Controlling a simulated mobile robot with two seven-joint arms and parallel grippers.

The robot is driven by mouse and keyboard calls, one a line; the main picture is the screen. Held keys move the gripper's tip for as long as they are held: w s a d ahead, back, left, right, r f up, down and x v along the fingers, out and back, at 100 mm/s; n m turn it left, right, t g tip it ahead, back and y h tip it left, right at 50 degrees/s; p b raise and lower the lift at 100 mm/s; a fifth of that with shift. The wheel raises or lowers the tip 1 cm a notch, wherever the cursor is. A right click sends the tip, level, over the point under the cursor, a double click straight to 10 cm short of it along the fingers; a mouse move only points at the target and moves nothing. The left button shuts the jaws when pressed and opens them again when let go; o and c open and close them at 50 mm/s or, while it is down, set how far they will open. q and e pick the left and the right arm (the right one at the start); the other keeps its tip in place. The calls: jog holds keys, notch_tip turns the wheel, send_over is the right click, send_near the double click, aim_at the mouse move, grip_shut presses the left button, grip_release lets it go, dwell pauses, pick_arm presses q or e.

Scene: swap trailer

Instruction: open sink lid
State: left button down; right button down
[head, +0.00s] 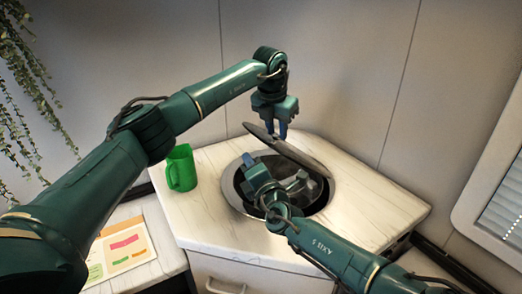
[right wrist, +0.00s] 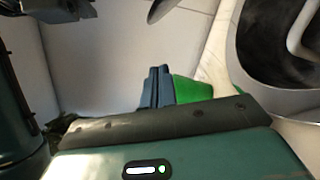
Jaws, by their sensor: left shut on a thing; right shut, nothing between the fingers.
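The sink lid (head: 290,151) is a dark thin disc, tilted up over the back of the round sink (head: 227,187). My left gripper (head: 276,132) is shut on the lid near its raised left end. My right gripper (head: 247,159) is shut and empty over the left part of the sink, below the lid's raised edge. Its closed blue fingers (right wrist: 157,87) show in the right wrist view, where the sink (right wrist: 262,85) is at the upper right. My right arm hides part of the sink's front.
A green mug (head: 181,168) stands on the pale counter (head: 210,222) left of the sink. A grey faucet (head: 300,182) is inside the sink. Walls close in behind the counter, and a window (head: 500,205) is at right. Hanging plants (head: 28,75) are at left.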

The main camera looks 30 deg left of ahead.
aim_at(269, 143)
pick_arm(q)
jog(key=shift+d+f, duration=0.2)
jog(key=shift+d, duration=0.25)
pick_arm(e)
jog(key=shift+w+d+r, duration=0.2)
jog(key=shift+w+r, duration=0.1)
jog(key=shift+w, duration=0.35)
jog(key=shift+w+d+r, duration=0.25)
jog(key=shift+w+r, duration=0.1)
jog(key=shift+w, duration=0.25)
jog(key=shift+w+d+r, duration=0.2)
jog(key=shift+w+r, duration=0.1)
jog(key=shift+w, duration=0.35)
jog(key=shift+w+d+r+m, duration=0.2)
jog(key=shift+w+r, duration=0.15)
jog(key=shift+r, duration=0.1)
jog(key=shift+w+d+r+m, duration=0.2)
jog(key=shift+w+r, duration=0.1)
jog(key=shift+r, duration=0.15)
pick_arm(q)
jog(key=c, duration=1.5)
grip_release()
jog(key=shift+c, duration=0.2)
jog(key=o, duration=0.4)
jog(key=shift+w, duration=0.15)
pick_arm(e)
jog(key=shift+w+d+f, duration=0.1)
jog(key=shift+w+d, duration=0.05)
pick_arm(q)
jog(key=shift+a, duration=0.15)
